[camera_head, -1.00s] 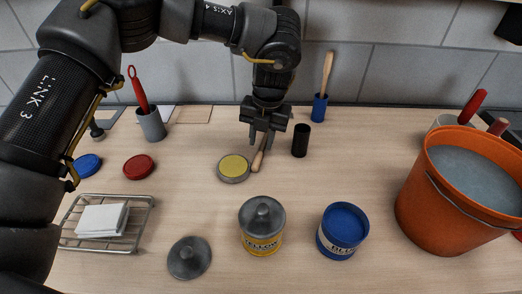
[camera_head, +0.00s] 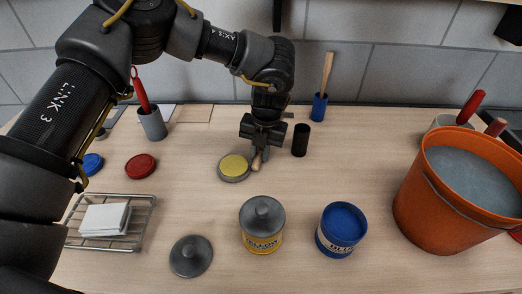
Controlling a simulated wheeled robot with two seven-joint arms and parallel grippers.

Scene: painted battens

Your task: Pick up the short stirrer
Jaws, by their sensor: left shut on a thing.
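The short stirrer (camera_head: 256,163) is a small wooden stick beside the yellow-topped lid on the table, at the middle of the head view. My left gripper (camera_head: 262,149) comes down over it from behind and is shut on it. Its upper part is hidden by the fingers. I cannot tell whether the stirrer still touches the table. A longer wooden stirrer (camera_head: 327,72) stands in a blue cup (camera_head: 319,107) at the back. My right gripper is not in view.
A black cup (camera_head: 300,140) stands just right of the gripper, and the yellow-topped lid (camera_head: 234,167) lies close left. In front are a lidded yellow can (camera_head: 262,242) and a blue can (camera_head: 341,241). An orange bucket (camera_head: 430,220) fills the right. A wire rack (camera_head: 148,214) is at left.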

